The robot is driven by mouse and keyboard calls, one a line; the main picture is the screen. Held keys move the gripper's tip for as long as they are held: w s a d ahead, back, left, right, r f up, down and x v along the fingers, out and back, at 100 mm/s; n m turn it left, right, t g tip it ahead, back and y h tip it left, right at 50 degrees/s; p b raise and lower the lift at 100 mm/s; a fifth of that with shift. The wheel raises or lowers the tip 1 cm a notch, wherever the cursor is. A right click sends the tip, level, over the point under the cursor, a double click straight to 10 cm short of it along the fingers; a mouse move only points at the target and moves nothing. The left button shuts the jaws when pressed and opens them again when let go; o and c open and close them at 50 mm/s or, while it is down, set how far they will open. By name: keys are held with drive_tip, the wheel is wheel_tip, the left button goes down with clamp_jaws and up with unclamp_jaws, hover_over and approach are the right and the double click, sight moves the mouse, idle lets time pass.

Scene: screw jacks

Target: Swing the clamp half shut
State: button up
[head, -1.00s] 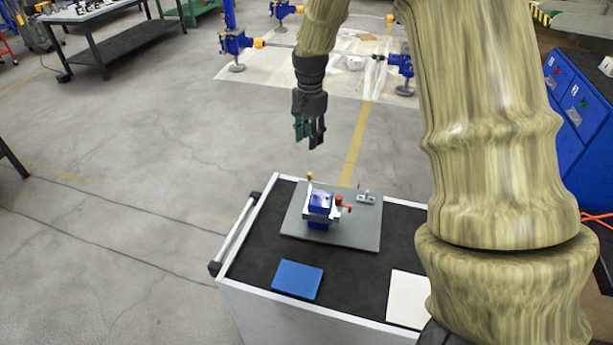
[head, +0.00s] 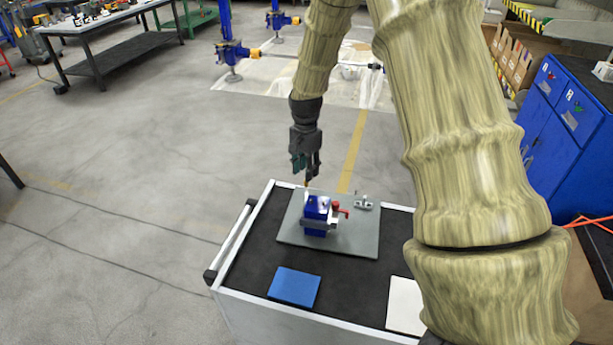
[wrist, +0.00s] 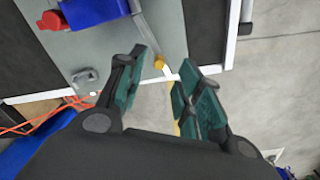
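The clamp is a lever with a metal bar (wrist: 146,30) and an orange-yellow knob (wrist: 159,62), next to a blue block (head: 317,210) on a grey plate (head: 345,240). A red handle (head: 338,208) sticks out on the block's right side. My gripper (head: 306,176) hangs just above the far side of the block, pointing down, with the lever's upper end close under its fingertips. In the wrist view my gripper (wrist: 162,66) is open, and the knob shows between the two fingers. I cannot tell whether either finger touches it.
The plate lies on a black-topped cart with a pale rim (head: 232,268). A small metal fitting (head: 363,202) sits at the plate's far right. A blue pad (head: 294,287) and a white pad (head: 404,305) lie nearer. Floor left of the cart is clear.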

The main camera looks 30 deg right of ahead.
sight(306, 189)
drive_tip(key=shift+f+p, duration=0.65)
drive_tip(key=shift+f, duration=1.65)
drive_tip(key=shift+d, duration=0.1)
clamp_jaws()
drive_tip(key=shift+d, duration=0.1)
